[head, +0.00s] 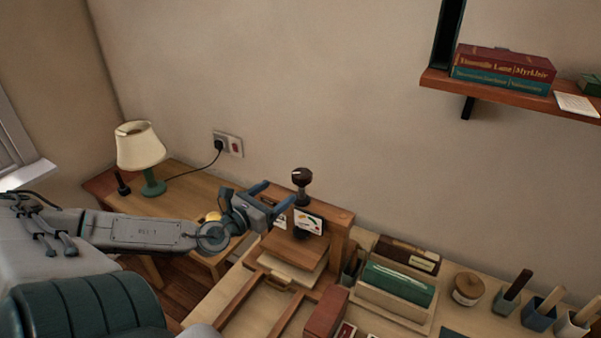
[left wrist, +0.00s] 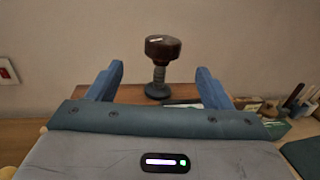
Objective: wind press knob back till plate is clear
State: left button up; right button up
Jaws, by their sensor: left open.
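The press knob (head: 302,176) is a dark brown round knob with a pale mark, on a threaded stem above the wooden press frame (head: 340,221). It also shows in the left wrist view (left wrist: 162,48), upright and centred beyond the fingers. The press plate (head: 293,250) is a wooden board under the frame, with a pale layer below it; any gap there is too small to judge. My left gripper (head: 277,192) is open and empty, to the left of the knob and apart from it. In the left wrist view its two blue fingers (left wrist: 160,85) point toward the knob stem. My right gripper is not in view.
A lamp (head: 141,150) stands on the side table at the left. A box with a green book (head: 398,283), a lidded jar (head: 468,289) and several tool pots (head: 538,314) stand right of the press. A wall shelf (head: 505,94) with books hangs at upper right. The air around the knob is clear.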

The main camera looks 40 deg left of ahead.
aim_at(295, 180)
pick_arm(q)
jog(key=w+b, duration=0.2)
jog(key=w, duration=0.2)
jog(key=shift+w+f+b, duration=0.15)
jog(key=shift+w+b, duration=0.05)
jog(key=shift+b, duration=0.15)
jog(key=shift+w+d, duration=0.1)
jog(key=shift+w, duration=0.25)
jog(key=shift+w+r, duration=0.25)
jog(key=shift+w, duration=0.1)
jog(key=shift+w+p, duration=0.35)
jog(key=shift+w, duration=0.75)
jog(key=shift+w+p, duration=0.45)
jog(key=shift+w, duration=0.15)
jog(key=shift+w+p, duration=0.35)
jog(key=shift+w, duration=0.35)
jog(key=shift+f, duration=0.1)
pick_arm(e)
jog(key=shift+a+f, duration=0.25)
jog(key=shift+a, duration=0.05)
